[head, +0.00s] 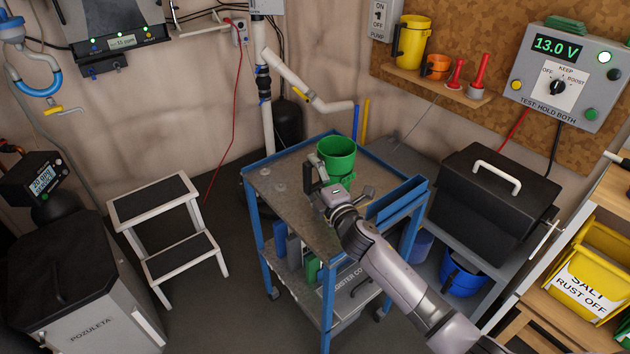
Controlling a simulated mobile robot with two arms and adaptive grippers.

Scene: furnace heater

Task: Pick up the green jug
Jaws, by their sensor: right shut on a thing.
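The green jug (337,157) is upright and open at the top, over the worktop of the blue-framed cart (275,210). My right arm comes in from the lower right. Its gripper (320,188) is shut on the jug at the near left side, by what looks like a dark handle. The gripper and wrist hide the jug's lower part, so I cannot tell whether its base touches the cart top. My left gripper is not in view.
A blue tray (397,198) sits at the cart's right edge. A black case (497,190) stands to the right. A yellow jug (412,42) stands on the wall shelf (440,88). A pale jointed pipe (310,95) hangs behind. A step stool (165,225) stands left.

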